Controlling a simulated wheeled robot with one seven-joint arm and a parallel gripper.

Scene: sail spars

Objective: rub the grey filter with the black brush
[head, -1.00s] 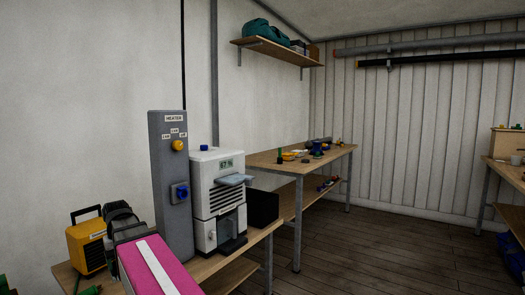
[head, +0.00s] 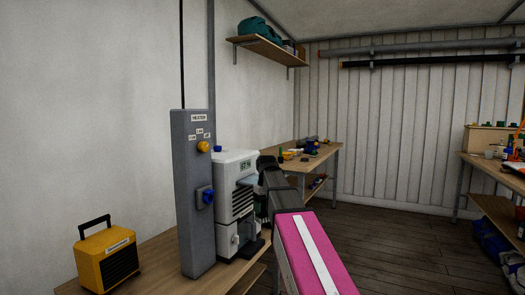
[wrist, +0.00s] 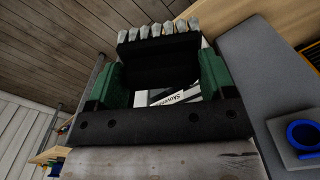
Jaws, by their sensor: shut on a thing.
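In the wrist view, my gripper (wrist: 160,78) has its green-padded fingers shut on a black brush (wrist: 158,50). The brush lies across the fingers, with pale grey bristle tufts along its far edge. In the head view my arm reaches out just right of the white machine, and its own links largely hide the gripper and brush. I cannot pick out a grey filter for certain in either view.
A white machine (head: 236,164) with a display stands beside a grey heater column (head: 192,230), which has yellow and blue knobs. A yellow box (head: 105,258) with a handle sits at the left of the bench. A farther bench (head: 290,163) holds small items. The floor (head: 385,225) right of my arm is clear.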

